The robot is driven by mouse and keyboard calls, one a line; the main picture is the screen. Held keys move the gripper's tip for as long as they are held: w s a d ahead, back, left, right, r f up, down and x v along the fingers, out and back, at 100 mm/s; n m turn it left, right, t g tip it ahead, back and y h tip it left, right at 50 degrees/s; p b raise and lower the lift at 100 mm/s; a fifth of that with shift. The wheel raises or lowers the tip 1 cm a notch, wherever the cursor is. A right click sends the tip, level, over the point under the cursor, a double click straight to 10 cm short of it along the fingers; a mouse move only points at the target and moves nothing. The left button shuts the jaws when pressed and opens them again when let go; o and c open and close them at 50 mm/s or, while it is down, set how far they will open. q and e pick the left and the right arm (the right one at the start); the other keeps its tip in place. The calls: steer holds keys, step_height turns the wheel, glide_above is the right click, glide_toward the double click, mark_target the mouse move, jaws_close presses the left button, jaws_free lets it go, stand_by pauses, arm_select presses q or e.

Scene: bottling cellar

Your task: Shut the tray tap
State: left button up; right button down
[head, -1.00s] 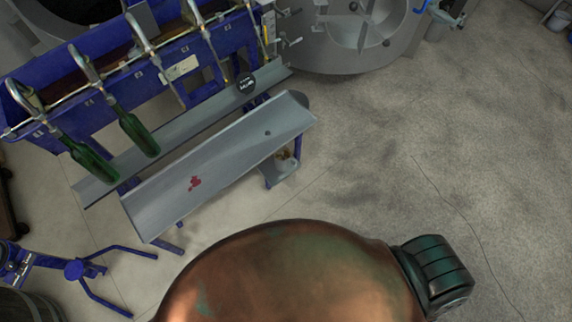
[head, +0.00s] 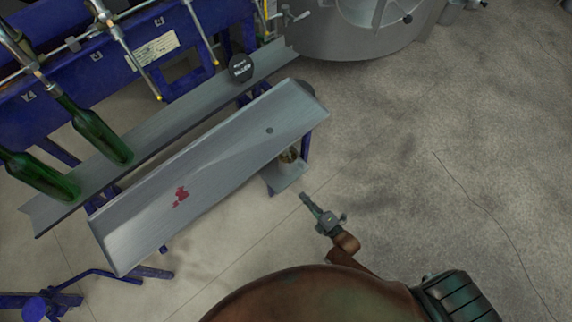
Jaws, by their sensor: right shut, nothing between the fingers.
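The long grey metal tray (head: 225,165) of the bottling bench slopes across the left half of the head view. It has a small round drain hole and a red stain. Beneath its right end a small brownish, brass-coloured part (head: 289,155) shows above a grey bracket or shelf (head: 286,178). It may be the tray tap; its handle position cannot be made out. My right gripper (head: 305,199) is shut and empty, below and slightly right of that part in the picture, apart from it. My left gripper is out of view.
Green bottles (head: 100,135) stand under filler spouts on the blue bench (head: 110,65). A black round disc (head: 241,68) with white lettering sits on the upper grey rail. A steel vessel (head: 360,25) stands behind. The floor (head: 430,150) to the right is clear.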

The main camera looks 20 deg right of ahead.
arm_select(q)
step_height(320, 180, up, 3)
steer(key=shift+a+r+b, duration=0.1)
steer(key=shift+b, duration=0.35)
arm_select(e)
steer(key=w+r, duration=0.1)
steer(key=w+a+r+n+t, duration=0.1)
steer(key=shift+a+r+n, duration=0.15)
steer(key=shift+r+n, duration=0.15)
steer(key=shift+r, duration=0.05)
steer(key=shift+w, duration=0.1)
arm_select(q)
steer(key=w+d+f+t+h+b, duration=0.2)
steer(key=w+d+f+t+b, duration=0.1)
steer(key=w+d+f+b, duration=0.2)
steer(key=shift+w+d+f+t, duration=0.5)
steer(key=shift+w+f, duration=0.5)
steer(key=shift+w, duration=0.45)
arm_select(e)
steer(key=w, duration=1.1)
steer(key=shift+w+d, duration=0.25)
steer(key=shift+w, duration=0.05)
